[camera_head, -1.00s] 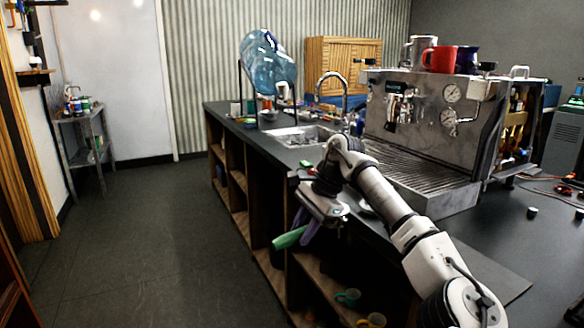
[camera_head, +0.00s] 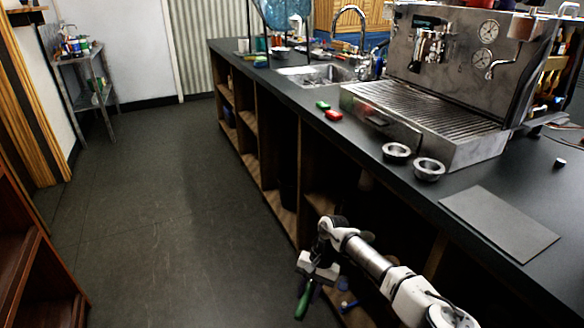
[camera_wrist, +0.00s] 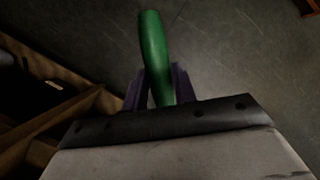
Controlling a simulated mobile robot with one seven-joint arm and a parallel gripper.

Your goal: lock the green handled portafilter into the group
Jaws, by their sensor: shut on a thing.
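My gripper (camera_head: 312,280) is shut on the green handle (camera_head: 303,304) of the portafilter, low in front of the counter's open shelves. In the wrist view the green handle (camera_wrist: 154,55) stands out between the purple fingers (camera_wrist: 158,92); the portafilter's metal head cannot be made out. The steel espresso machine (camera_head: 455,70) stands on the counter, above and to the right of my gripper. Its group (camera_head: 428,45) is on the front face, over the drip tray (camera_head: 430,110), well apart from the handle.
Two small metal baskets (camera_head: 397,153) and a dark flat mat (camera_head: 498,222) lie on the counter (camera_head: 330,140). The floor (camera_head: 170,220) to the left is clear.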

